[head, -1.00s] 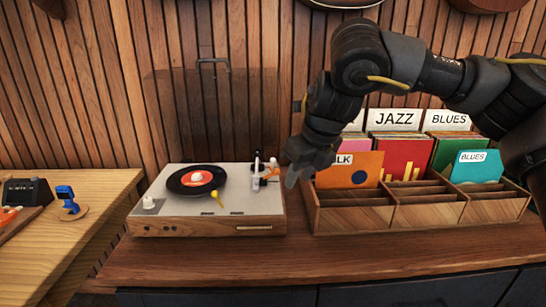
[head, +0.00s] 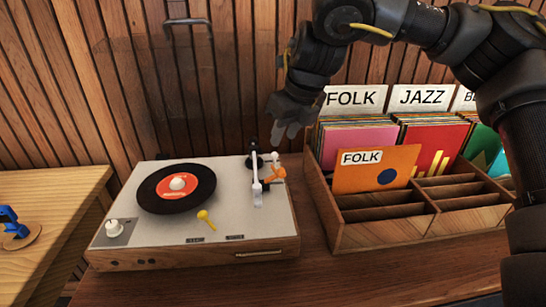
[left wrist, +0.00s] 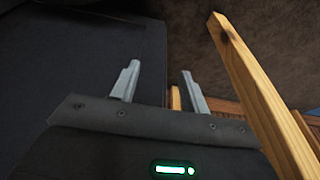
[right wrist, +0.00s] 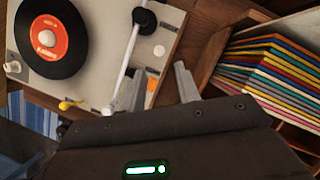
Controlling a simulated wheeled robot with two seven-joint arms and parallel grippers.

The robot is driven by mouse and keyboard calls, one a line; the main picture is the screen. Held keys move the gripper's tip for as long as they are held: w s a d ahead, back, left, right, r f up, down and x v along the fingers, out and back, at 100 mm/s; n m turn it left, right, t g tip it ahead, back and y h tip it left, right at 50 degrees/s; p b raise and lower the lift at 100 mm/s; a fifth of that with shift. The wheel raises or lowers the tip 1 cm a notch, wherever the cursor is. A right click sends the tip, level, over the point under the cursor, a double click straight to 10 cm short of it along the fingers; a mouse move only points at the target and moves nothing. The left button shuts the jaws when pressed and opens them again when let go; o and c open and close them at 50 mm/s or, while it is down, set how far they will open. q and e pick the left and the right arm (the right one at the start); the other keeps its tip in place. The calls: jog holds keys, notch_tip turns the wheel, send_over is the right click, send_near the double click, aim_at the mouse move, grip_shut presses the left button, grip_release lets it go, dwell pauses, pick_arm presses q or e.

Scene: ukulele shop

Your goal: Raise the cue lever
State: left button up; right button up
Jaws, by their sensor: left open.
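The turntable (head: 255,222) has a black record with an orange label (head: 177,188). The white tonearm (head: 256,170) is at the right of its deck. A small orange lever (head: 272,175) sits beside the tonearm, and a yellow lever (head: 206,219) is near the front; no label tells which is the cue lever. My right gripper (head: 288,131) is above and behind the orange lever, apart from it in the head view. In the right wrist view the right gripper (right wrist: 158,80) is open, with an orange part visible between its fingers. My left gripper (left wrist: 160,76) is open and empty.
A wooden record crate (head: 385,232) stands close to the turntable's right, with an orange FOLK sleeve (head: 376,170) at its front. A raised clear lid with a dark handle (head: 190,22) is behind the deck. A wooden table (head: 45,215) is at the left.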

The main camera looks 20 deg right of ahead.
aim_at(276, 154)
jog(key=b+x, duration=0.1)
jog(key=x, duration=0.9)
pick_arm(q)
jog(key=v, duration=0.3)
jog(key=shift+w+r, duration=0.25)
jog(key=shift+r, duration=0.1)
pick_arm(e)
grip_shut()
jog(key=shift+r, duration=0.1)
